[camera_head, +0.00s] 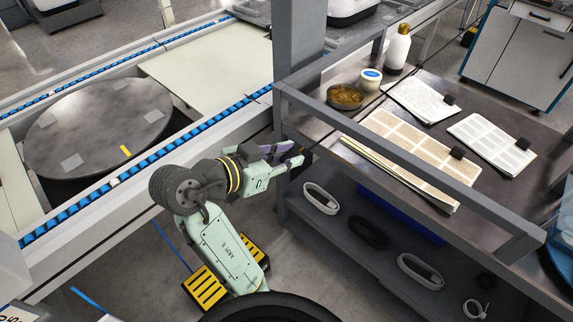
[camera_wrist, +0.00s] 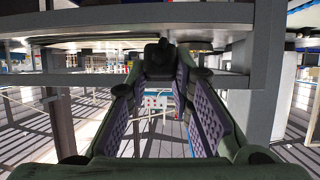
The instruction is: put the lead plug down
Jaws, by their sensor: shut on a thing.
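My gripper (camera_head: 296,155) is at the left end of the grey workbench, close to its frame rail and upright post. In the wrist view my gripper (camera_wrist: 160,78) has its two purple-padded fingers converging on a small dark piece, the lead plug (camera_wrist: 160,56), held at the fingertips. A thin black lead (camera_head: 345,122) runs from near the fingertips up and right across the bench top. I cannot tell whether the plug touches the bench.
The workbench (camera_head: 440,85) bears paper sheets (camera_head: 400,150), a brown bowl (camera_head: 345,95), a white tub (camera_head: 370,79) and a white bottle (camera_head: 398,48). Coiled cables (camera_head: 320,198) lie on the shelf below. A conveyor with a round turntable (camera_head: 97,118) is at left.

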